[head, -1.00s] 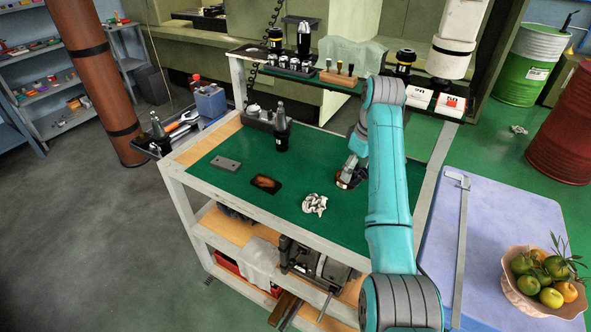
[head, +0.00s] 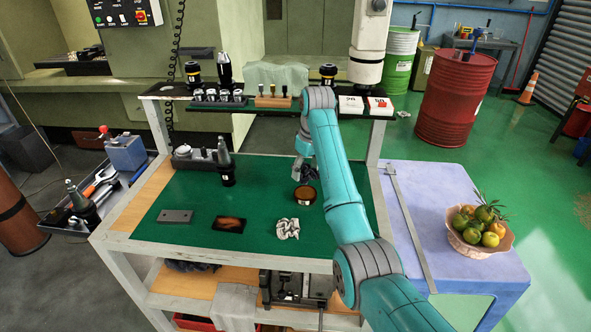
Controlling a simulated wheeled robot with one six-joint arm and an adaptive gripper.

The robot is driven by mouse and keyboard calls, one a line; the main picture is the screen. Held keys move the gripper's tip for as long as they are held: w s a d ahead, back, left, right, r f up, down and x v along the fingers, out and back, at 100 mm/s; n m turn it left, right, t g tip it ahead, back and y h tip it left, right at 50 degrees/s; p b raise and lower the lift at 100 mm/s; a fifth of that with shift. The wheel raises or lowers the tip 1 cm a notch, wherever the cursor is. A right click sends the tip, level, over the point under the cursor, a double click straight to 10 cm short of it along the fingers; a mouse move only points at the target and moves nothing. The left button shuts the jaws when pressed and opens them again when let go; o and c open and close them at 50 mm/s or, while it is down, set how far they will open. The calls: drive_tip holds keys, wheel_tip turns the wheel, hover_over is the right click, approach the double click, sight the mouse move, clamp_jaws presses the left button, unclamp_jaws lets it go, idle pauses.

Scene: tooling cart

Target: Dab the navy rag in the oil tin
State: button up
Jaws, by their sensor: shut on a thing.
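The oil tin (head: 304,196) is a low, round, open tin with brown contents, on the right part of the green cart top. My gripper (head: 301,174) is just behind it in the head view, pointing down and partly covered by my teal arm. My gripper is shut on the navy rag (head: 311,173), which shows as a small dark bundle at the fingertips. In the picture the rag sits above the tin's far rim and looks apart from it. Its exact height is hard to tell.
A crumpled whitish rag (head: 287,229), a dark brown-stained plate (head: 229,224) and a grey block (head: 175,216) lie on the green top (head: 190,190). A tool holder (head: 227,172) stands at the back. A raised shelf (head: 262,103) with tooling runs behind. A fruit bowl (head: 479,240) is at right.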

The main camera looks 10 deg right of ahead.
sight(305, 193)
drive_tip(key=shift+f, duration=2.8)
drive_tip(key=shift+f, duration=0.55)
drive_tip(key=shift+r, duration=3.55)
